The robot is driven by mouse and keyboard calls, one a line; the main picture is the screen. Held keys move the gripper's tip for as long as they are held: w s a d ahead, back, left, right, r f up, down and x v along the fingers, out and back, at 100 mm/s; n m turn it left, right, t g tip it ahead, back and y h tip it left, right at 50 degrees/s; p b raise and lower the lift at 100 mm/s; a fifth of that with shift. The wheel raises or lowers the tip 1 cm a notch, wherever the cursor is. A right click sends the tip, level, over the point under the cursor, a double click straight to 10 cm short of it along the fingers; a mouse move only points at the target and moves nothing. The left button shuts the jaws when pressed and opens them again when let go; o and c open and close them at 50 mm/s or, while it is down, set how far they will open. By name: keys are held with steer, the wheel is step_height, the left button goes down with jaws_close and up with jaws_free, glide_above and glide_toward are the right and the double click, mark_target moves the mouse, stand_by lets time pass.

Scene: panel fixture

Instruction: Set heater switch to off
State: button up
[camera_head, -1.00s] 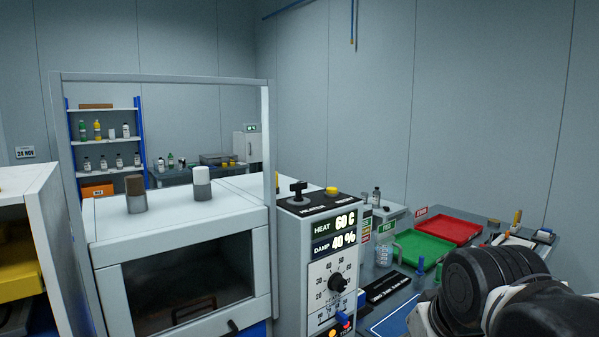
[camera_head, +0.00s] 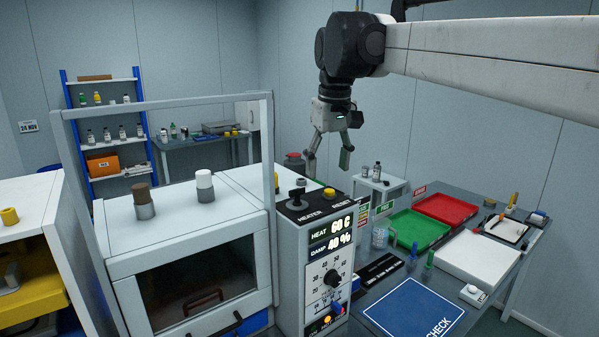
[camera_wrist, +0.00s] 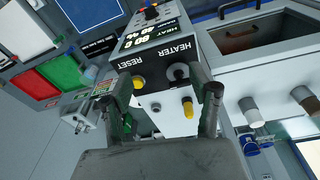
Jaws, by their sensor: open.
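The heater switch (camera_head: 297,197) is a black handle standing on the top of the grey control box (camera_head: 290,262), by the HEATER label. In the wrist view the switch (camera_wrist: 178,72) shows near the right finger, and its exact setting is hard to tell. My gripper (camera_head: 330,158) is open and empty, above and behind the box and to the right of the switch. In the wrist view my gripper (camera_wrist: 169,84) has its two fingers apart, with the box top seen between them. The displays (camera_head: 332,233) read HEAT 60 C and DAMP 40 %.
A yellow RESET button (camera_head: 329,192) is beside the switch. A clear-fronted cabinet (camera_head: 200,280) with a tall frame (camera_head: 165,103) stands left of the box. Green (camera_head: 420,226) and red (camera_head: 445,208) trays lie on the right bench. The air above the box is open.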

step_height(320, 180, up, 5)
steer(key=n+g+p, duration=0.2)
steer(key=p, duration=0.2)
glide_above(297, 189)
step_height(297, 189, down, 14)
steer(key=p, duration=0.2)
steer(key=shift+w+r+p, duration=0.1)
steer(key=shift+r+p, duration=0.1)
steer(key=shift+p, duration=0.15)
steer(key=shift+c, duration=0.5)
steer(key=c, duration=1)
steer(key=shift+c, duration=0.2)
